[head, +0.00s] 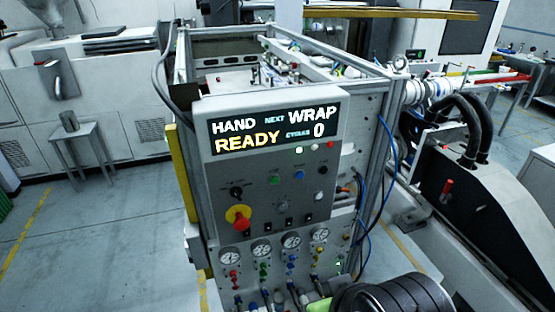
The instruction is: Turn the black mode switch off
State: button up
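A grey control panel (262,185) on the front of a metal-framed machine faces me. A black rotary knob (237,192), which looks like the mode switch, sits at its left, just above a red emergency stop (241,222) on a yellow disc. Its exact pointer angle is too small to read. Another black round control (322,170) sits at the panel's upper right. The display (272,130) above reads HAND, NEXT WRAP, READY, CYCLES 0.
Green, blue, red and white buttons share the panel. Below are several gauges (291,240) and coloured valves with hoses. A dark ribbed rounded body (395,297) fills the bottom right. A black-sided machine (480,200) stands at right. The floor (95,235) at left is open.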

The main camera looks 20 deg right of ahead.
aim_at(235, 192)
jog(key=l, duration=0.15)
jog(key=i+j, duration=0.1)
jog(key=j, duration=2)
